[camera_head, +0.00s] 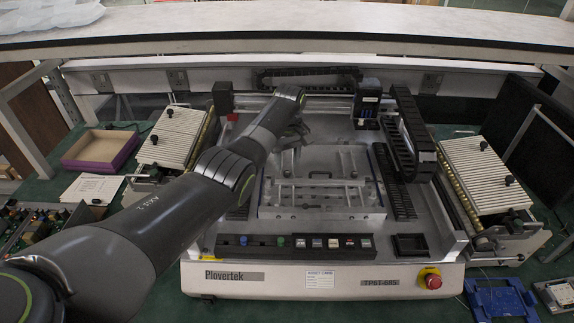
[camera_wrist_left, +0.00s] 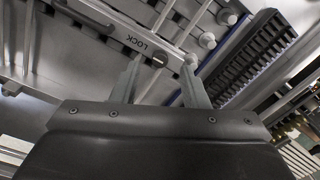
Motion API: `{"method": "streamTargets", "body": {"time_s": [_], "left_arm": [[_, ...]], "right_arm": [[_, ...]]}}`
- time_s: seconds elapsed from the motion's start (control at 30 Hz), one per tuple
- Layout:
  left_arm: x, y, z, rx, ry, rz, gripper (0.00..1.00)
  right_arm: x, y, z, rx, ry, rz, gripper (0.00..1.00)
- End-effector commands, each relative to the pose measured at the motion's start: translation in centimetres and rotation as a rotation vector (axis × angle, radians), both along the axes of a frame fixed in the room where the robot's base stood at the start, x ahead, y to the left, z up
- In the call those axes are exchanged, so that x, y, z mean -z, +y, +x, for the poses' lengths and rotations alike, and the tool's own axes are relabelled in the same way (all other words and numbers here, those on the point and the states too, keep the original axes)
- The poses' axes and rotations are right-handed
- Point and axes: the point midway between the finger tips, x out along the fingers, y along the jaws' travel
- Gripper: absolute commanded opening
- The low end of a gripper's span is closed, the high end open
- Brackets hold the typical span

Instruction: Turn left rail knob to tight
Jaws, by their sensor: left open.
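A metal rail (camera_wrist_left: 112,22) marked LOCK runs just beyond the fingertips. A small dark round knob (camera_wrist_left: 160,58) sits at the end of that marking, between the fingertips in the picture. I cannot tell if a finger touches it. The knob is too small to make out in the head view. My right gripper is not in view.
In the head view, a black cable chain (camera_head: 408,125) stands right of the fixture. A red stop button (camera_head: 432,280) is at the front right. A shelf (camera_head: 300,25) overhangs the back.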

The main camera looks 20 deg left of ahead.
Motion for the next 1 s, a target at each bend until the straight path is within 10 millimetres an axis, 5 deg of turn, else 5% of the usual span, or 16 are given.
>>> {"method": "streamTargets", "body": {"time_s": [0.2, 0.63, 0.93, 1.0], "left_arm": [[2.6, 0.1, -0.1, -0.001, 0.001, 0.0, 0.41], [3.2, 0.1, -0.1, 0.0, 0.0, 0.0, 0.39], [3.2, 0.1, -0.1, 0.0, 0.0, 0.0, 0.0], [3.2, 0.1, -0.1, 0.0, 0.0, 0.0, 0.0]], "right_arm": [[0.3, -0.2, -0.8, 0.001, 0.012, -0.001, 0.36], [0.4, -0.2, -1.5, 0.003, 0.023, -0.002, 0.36], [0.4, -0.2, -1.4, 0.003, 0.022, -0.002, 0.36], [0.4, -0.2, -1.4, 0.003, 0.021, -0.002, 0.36]]}}
